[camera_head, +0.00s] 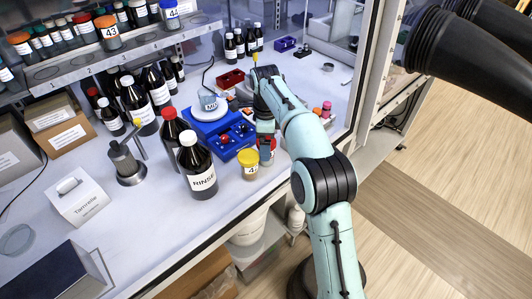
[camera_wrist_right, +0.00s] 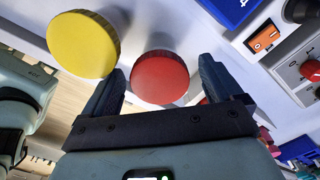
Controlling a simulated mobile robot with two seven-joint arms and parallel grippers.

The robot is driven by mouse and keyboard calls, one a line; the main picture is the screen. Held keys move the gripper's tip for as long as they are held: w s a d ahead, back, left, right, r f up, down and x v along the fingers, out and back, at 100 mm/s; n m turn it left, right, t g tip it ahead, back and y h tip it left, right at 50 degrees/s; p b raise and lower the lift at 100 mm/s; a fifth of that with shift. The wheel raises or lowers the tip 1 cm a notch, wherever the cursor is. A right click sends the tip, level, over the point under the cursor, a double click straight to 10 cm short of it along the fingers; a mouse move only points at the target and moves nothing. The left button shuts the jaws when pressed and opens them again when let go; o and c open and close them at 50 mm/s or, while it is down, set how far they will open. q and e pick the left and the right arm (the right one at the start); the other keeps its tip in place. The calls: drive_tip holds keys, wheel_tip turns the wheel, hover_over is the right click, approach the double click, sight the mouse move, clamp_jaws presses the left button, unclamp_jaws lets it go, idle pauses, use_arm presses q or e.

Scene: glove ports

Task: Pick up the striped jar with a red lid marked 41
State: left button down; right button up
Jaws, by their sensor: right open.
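A red lid (camera_wrist_right: 160,78) shows from above in the right wrist view; its jar's body, stripes and number are hidden. My right gripper (camera_wrist_right: 158,85) is open, with one finger on each side of the red lid. In the head view the gripper (camera_head: 266,140) is low over the bench, and a bit of red (camera_head: 273,143) shows beside its fingers. A jar with a yellow lid (camera_wrist_right: 83,44) stands right next to it, left of the fingers; in the head view this yellow-lidded jar (camera_head: 249,164) has a label. My left gripper is not in view.
A dark RINSE bottle (camera_head: 197,168) stands left of the yellow-lidded jar. A shelf (camera_head: 130,53) holds jars marked 43 (camera_head: 109,32) and 44 (camera_head: 170,14).

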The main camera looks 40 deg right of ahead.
wheel_tip(320, 180, down, 4)
drive_tip(key=shift+s+f+b, duration=0.1)
drive_tip(key=shift+b, duration=0.35)
drive_tip(key=c, duration=1.2)
drive_tip(key=shift+o, duration=0.2)
